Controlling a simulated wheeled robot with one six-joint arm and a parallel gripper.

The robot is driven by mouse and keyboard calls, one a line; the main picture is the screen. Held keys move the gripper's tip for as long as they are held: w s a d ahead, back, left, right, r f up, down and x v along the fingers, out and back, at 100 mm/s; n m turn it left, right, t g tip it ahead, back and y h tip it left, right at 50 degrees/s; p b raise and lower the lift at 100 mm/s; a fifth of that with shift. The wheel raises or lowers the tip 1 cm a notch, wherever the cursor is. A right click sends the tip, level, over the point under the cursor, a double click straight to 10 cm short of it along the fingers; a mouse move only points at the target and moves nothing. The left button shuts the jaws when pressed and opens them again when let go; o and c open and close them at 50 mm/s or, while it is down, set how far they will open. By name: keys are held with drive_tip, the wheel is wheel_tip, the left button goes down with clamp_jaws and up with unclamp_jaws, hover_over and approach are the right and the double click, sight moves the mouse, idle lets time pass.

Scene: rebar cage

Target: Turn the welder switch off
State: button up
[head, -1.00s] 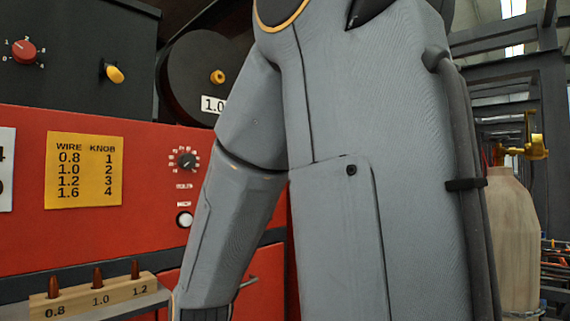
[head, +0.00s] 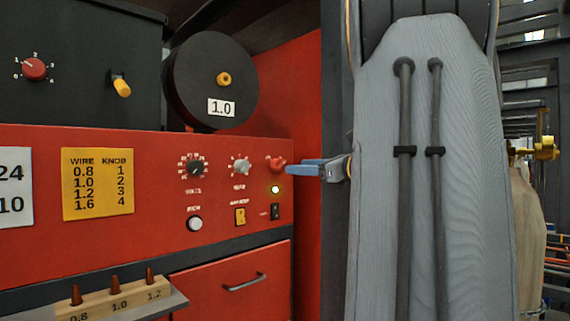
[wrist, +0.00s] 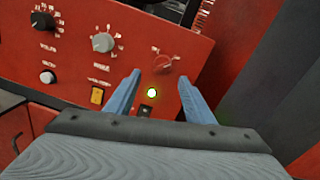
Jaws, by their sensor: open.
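The red welder panel (head: 130,225) carries a red rotary knob (head: 277,162) at its upper right, also visible in the wrist view (wrist: 163,64). My gripper (head: 290,169) has blue fingers and is open and empty. In the wrist view its fingertips (wrist: 159,78) are spread on either side, just below the red knob; the lamp (wrist: 152,92) and black switch (wrist: 147,110) show between the fingers. I cannot tell whether the fingers touch the knob.
A grey knob (head: 240,166), a black knob (head: 195,167), a yellow switch (head: 240,216) and a white button (head: 194,223) are to the left. A wire spool (head: 200,85) stands above. A wooden block with tips (head: 120,300) lies at lower left. A dark post (head: 335,70) stands right.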

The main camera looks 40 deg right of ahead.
sight(283, 164)
drive_tip(key=w, duration=0.2)
drive_tip(key=w+p, duration=0.1)
drive_tip(key=w, duration=0.2)
drive_tip(key=w+p, duration=0.1)
drive_tip(key=w, duration=0.1)
drive_tip(key=shift+w+a+r, duration=0.2)
drive_tip(key=shift+w+a, duration=0.05)
drive_tip(key=shift+a, duration=0.1)
drive_tip(key=shift+a, duration=0.1)
drive_tip(key=c, duration=1.1)
drive_tip(key=shift+o, duration=0.2)
